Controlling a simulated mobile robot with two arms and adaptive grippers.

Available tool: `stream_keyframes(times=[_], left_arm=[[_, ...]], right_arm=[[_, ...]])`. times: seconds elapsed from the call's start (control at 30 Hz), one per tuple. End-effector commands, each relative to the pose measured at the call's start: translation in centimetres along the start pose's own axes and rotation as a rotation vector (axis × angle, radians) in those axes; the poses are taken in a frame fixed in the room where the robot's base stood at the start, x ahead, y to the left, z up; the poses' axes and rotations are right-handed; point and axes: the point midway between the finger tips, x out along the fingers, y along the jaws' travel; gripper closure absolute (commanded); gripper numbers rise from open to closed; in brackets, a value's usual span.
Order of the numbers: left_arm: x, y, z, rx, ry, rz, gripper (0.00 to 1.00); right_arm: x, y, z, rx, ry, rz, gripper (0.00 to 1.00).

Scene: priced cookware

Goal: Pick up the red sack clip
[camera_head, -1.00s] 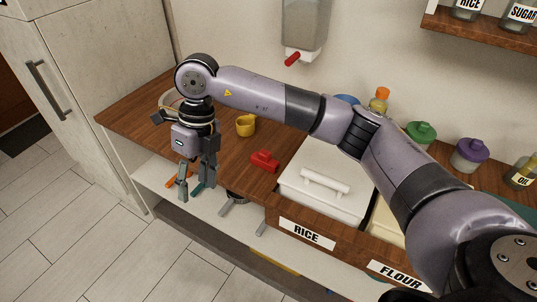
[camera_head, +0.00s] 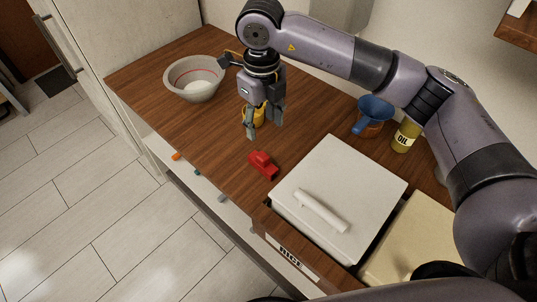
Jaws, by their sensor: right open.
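The red sack clip (camera_head: 263,165) lies on the wooden counter, left of the white lidded rice bin. My right gripper (camera_head: 264,131) hangs pointing down above the counter, just behind the clip in the picture. Its fingers are apart and nothing is between them that I can make out. It does not appear to touch the clip. My left gripper is not in view.
The rice bin (camera_head: 365,180) and flour bin (camera_head: 412,240) stand to the right. A yellow cup (camera_head: 259,116) is partly hidden behind my right gripper. A bowl (camera_head: 194,78), a blue measuring cup (camera_head: 375,108) and an oil jar (camera_head: 405,136) stand farther back. The counter's left part (camera_head: 195,125) is clear.

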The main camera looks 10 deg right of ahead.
Motion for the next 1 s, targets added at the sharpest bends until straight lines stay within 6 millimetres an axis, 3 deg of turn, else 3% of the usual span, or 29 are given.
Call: stream_keyframes(times=[0.2, 0.4, 0.67, 1.0], left_arm=[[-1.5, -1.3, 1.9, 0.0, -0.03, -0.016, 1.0], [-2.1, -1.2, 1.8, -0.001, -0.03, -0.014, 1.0], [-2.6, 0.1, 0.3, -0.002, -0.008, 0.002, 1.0], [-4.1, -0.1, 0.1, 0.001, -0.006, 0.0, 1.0]], right_arm=[[4.8, 0.0, -0.1, 0.002, 0.007, 0.002, 0.51], [8.4, 0.0, 0.0, 0.002, 0.003, 0.002, 0.51], [10.3, 0.0, 0.1, 0.002, 0.002, 0.001, 0.51], [14.7, -0.2, 0.6, 0.001, 0.001, 0.002, 0.51]])
